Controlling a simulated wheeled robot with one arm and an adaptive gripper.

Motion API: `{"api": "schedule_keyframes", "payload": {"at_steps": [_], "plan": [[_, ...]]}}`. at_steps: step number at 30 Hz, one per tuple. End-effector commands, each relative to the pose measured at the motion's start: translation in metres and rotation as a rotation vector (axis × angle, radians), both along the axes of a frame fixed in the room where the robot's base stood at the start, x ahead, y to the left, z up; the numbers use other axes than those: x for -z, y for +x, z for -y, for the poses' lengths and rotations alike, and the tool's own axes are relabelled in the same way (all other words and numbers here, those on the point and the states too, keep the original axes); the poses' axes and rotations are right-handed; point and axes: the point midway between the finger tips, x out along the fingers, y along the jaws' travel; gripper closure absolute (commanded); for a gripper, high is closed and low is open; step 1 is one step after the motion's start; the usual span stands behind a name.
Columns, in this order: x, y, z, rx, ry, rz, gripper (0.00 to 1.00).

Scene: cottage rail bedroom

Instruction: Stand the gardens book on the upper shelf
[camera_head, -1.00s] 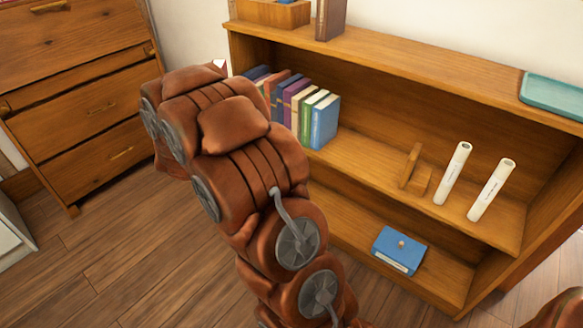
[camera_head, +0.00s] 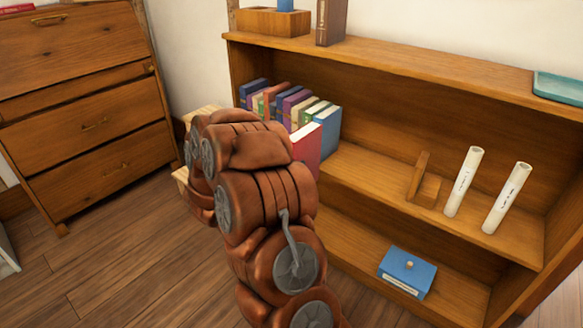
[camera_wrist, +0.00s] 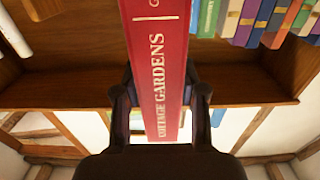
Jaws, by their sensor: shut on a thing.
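The red gardens book (camera_wrist: 160,70), its spine lettered "COTTAGE GARDENS", is between the fingers of my gripper (camera_wrist: 162,95) in the wrist view. My gripper is shut on it. In the head view the red book (camera_head: 307,147) shows beside my arm, in front of the row of books; my arm hides the gripper and part of the book. The upper shelf (camera_head: 365,175) is bare between the book row and a wooden bookend. I cannot tell whether the held book touches the shelf.
Several upright books (camera_head: 326,130) fill the shelf's left part. The wooden bookend (camera_head: 425,185) and two white rolls (camera_head: 463,182) stand to the right. A blue box (camera_head: 407,272) lies on the lower shelf. A drawer chest (camera_head: 80,110) stands at left.

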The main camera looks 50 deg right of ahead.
Motion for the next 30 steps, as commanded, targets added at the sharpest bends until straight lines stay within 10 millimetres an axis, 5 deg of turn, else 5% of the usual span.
{"api": "schedule_keyframes", "payload": {"at_steps": [13,30], "plan": [[-0.004,0.001,-0.003,-0.004,-0.006,0.000,1.00],[0.003,0.002,0.032,-0.001,-0.007,0.000,1.00]]}}
